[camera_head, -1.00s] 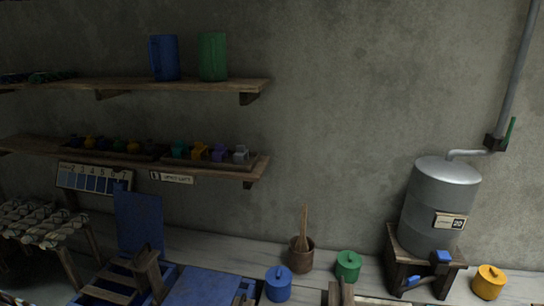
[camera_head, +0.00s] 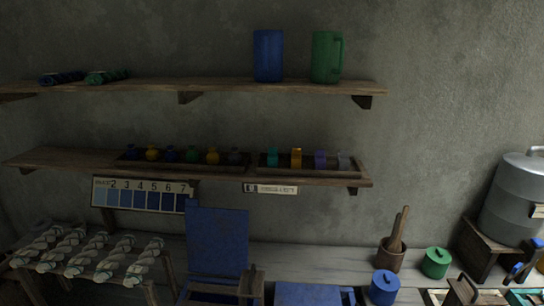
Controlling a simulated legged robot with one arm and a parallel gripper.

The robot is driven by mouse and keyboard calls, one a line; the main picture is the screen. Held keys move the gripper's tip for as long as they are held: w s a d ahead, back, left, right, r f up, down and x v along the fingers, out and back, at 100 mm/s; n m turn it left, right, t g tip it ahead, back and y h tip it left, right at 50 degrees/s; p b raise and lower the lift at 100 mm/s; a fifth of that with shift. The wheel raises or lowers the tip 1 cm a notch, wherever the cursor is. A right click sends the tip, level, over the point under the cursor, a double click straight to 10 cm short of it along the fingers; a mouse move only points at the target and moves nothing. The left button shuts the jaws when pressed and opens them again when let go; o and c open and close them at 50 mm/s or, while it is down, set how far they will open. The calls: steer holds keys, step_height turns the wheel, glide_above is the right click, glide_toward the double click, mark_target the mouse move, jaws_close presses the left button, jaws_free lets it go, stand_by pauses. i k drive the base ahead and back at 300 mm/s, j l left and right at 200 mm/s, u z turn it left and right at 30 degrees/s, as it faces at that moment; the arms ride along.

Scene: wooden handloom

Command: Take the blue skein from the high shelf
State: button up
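A dark blue skein (camera_head: 62,77) lies at the left of the high shelf (camera_head: 215,87). A dark green skein (camera_head: 107,76) lies just to its right on the same shelf. My gripper is not in view.
A blue jug (camera_head: 268,56) and a green jug (camera_head: 327,57) stand on the high shelf. The lower shelf (camera_head: 60,158) holds trays of small coloured items. Below are a rack of pale skeins (camera_head: 88,256), a blue upright panel (camera_head: 217,240) and lidded pots (camera_head: 385,287).

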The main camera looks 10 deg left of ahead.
mark_target(51, 79)
steer(key=j, duration=0.65)
steer(key=k+j+z, duration=0.1)
steer(key=j, duration=0.55)
steer(key=k+j, duration=0.1)
steer(key=j, duration=0.55)
steer(key=k+j, duration=0.1)
steer(key=j, duration=0.55)
steer(key=i+z, duration=0.05)
